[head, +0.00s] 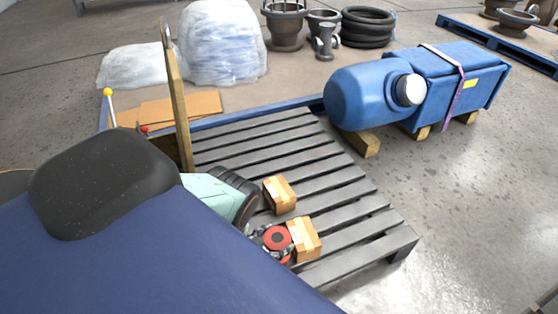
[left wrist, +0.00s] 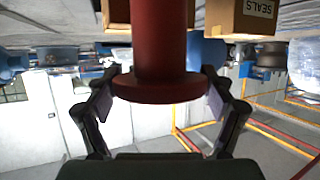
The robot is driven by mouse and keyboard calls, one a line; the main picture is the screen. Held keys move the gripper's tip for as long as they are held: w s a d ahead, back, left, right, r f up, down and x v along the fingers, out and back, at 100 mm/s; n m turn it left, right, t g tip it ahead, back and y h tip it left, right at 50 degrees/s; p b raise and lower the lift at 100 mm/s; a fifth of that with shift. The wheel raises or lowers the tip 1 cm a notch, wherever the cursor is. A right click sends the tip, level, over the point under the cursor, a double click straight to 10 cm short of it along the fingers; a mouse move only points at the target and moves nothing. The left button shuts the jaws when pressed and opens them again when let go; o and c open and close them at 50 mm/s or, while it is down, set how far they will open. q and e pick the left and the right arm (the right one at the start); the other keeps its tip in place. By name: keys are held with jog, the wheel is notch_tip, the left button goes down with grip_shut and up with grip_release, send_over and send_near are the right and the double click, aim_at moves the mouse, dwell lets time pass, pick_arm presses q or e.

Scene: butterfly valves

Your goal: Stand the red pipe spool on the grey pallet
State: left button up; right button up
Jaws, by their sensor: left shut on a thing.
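The red pipe spool (head: 277,240) shows in the head view from above, as a round red flange with a dark centre. It is over the front part of the grey pallet (head: 330,166), close beside a cardboard box. My left gripper (head: 272,244) is shut on it. In the left wrist view the spool (left wrist: 158,45) runs up between the two fingers of the left gripper (left wrist: 160,88), with a flange between the fingertips. Its far end is out of that view, so I cannot tell whether it touches the pallet. My right gripper is not in view.
Two cardboard boxes (head: 280,195) (head: 304,240) stand on the pallet near the spool. A wooden post (head: 178,105) rises at the pallet's left. A blue tank (head: 370,95) lies on wooden blocks behind right. The pallet's far slats are clear.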

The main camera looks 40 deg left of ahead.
pick_arm(q)
jog(key=shift+w+f+b, duration=0.1)
jog(key=shift+f+b, duration=1.45)
jog(key=shift+f, duration=0.95)
jog(key=shift+r, duration=0.1)
jog(key=o, duration=1.6)
